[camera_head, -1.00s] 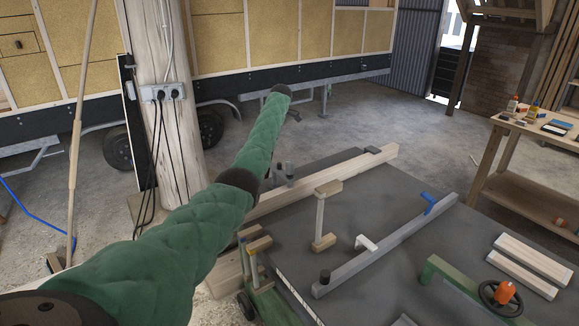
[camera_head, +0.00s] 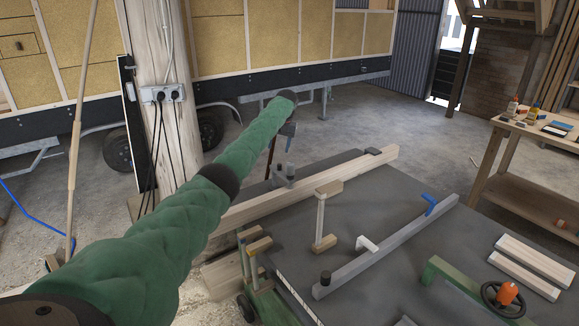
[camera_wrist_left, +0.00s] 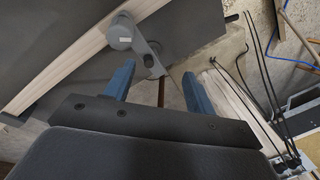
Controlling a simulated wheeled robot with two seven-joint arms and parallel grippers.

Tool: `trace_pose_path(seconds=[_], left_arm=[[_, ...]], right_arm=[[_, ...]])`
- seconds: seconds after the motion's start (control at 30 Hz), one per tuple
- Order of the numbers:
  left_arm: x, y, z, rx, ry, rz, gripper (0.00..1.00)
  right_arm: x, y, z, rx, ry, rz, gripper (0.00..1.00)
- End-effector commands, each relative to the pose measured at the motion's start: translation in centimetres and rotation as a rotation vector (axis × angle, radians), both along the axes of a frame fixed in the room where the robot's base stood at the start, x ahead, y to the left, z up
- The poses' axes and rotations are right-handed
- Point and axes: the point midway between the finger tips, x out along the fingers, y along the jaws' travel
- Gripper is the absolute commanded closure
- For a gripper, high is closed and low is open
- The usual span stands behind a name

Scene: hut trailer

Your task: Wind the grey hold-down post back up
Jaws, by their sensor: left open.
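The grey hold-down post (camera_head: 279,171) stands at the far left edge of the dark bench, by a long pale timber. In the left wrist view its round grey head (camera_wrist_left: 121,32) shows from above, with a flat grey crank arm (camera_wrist_left: 150,60) reaching down from it. My left gripper (camera_head: 289,144) hangs above and just behind the post. Its two blue fingers (camera_wrist_left: 158,88) are apart and empty, with the end of the crank arm just beyond the gap between them. I cannot tell whether they touch. My right gripper is out of view.
The long timber (camera_head: 330,181) lies along the bench's back edge. On the bench (camera_head: 388,270) are a grey fence bar (camera_head: 385,247), a small wooden clamp-like piece (camera_head: 320,218), two pale boards (camera_head: 533,262) and a black handwheel (camera_head: 488,293). A wooden pillar (camera_head: 160,60) stands left.

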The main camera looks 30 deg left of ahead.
Motion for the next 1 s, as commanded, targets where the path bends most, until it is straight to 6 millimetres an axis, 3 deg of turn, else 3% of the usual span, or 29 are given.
trace_pose_path(seconds=[0.3, 0.7, 1.0], left_arm=[[0.5, -3.0, -0.9, -0.108, 0.075, -0.638, 0.45], [0.9, -4.6, -0.9, -0.175, 0.101, -1.397, 0.45], [0.9, -4.6, -0.9, -0.163, 0.129, -1.678, 0.45]], right_arm=[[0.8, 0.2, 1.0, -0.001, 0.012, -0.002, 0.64], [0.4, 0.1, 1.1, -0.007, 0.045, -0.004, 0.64], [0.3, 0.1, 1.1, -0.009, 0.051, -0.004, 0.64]])
